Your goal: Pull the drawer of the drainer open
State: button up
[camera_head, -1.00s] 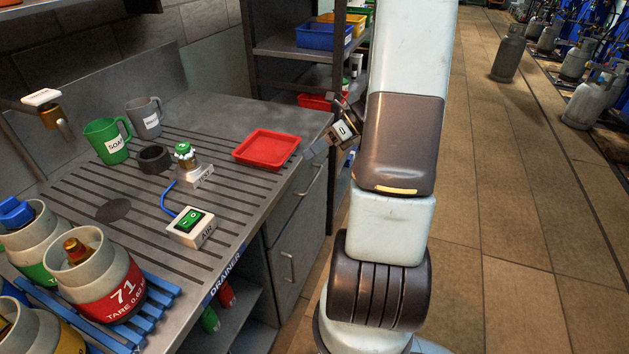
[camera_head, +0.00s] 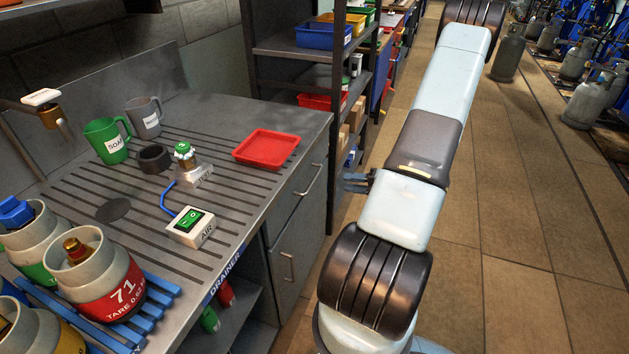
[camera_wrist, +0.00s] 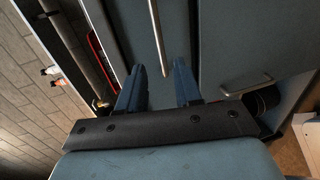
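The drainer (camera_head: 236,263) is a grey bench with a slotted top. Its drawer (camera_head: 292,213) is in the upper right of its front and looks shut. The drawer's bar handle (camera_head: 311,180) also shows in the wrist view (camera_wrist: 157,35), running down from the top edge. My gripper (camera_head: 350,183) is out in front of the drawer, partly hidden by my arm. In the wrist view my gripper (camera_wrist: 159,68) is open, its two dark fingers apart and empty. The handle's lower end appears between the fingertips; in the head view the gripper stands clear of the handle.
Below the drawer is a cupboard door (camera_head: 296,262) with its own handle (camera_head: 287,268). A red tray (camera_head: 266,148), a switch box (camera_head: 189,227) and mugs stand on top. A shelf rack (camera_head: 290,47) stands behind.

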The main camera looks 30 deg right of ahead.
aim_at(314, 178)
jog(key=x, duration=1.3)
jog(key=shift+w+a, duration=0.15)
jog(key=shift+w, duration=0.05)
jog(key=shift+c, duration=0.5)
grip_shut()
